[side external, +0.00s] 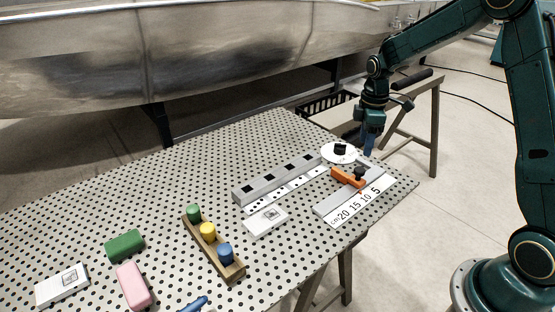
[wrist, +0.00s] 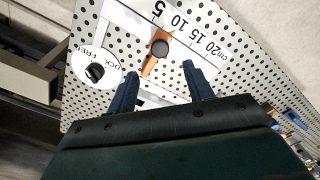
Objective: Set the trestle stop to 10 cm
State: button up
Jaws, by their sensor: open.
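The trestle stop is an orange slider (side external: 343,178) with a dark round knob (side external: 359,173) on top. It lies across a grey and white scale plate (side external: 325,210) marked cm 5, 10, 15, 20. In the wrist view the orange slider (wrist: 149,66) sits near the 5 and 10 end; its exact reading is unclear. My gripper (side external: 368,152) is above the table's right end, beside the stop. In the wrist view my gripper (wrist: 158,84) is open and empty, its fingers apart, with the stop ahead of them.
A white dial (side external: 328,151) with a black knob, lettered FREE and partly hidden lettering, is close beside the stop. A grey bar (side external: 275,177) with black squares lies left. A wooden rack (side external: 228,272) holds coloured pegs. Green and pink blocks lie at lower left.

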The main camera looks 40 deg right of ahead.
jog(key=shift+r, duration=2.5)
jog(key=shift+a+r, duration=0.1)
jog(key=s+a+r+m+t, duration=0.2)
jog(key=s+a+r+m, duration=0.2)
jog(key=s+a+r, duration=0.5)
jog(key=s+a+r+m+t, duration=0.1)
jog(key=s+a+m, duration=0.1)
jog(key=s, duration=0.6)
jog(key=s+a+r+m+t, duration=0.1)
jog(key=s+a+m+t, duration=0.1)
jog(key=s, duration=0.6)
jog(key=shift+a+r+m+t, duration=0.3)
jog(key=shift+a+m, duration=0.2)
jog(key=shift+a, duration=0.25)
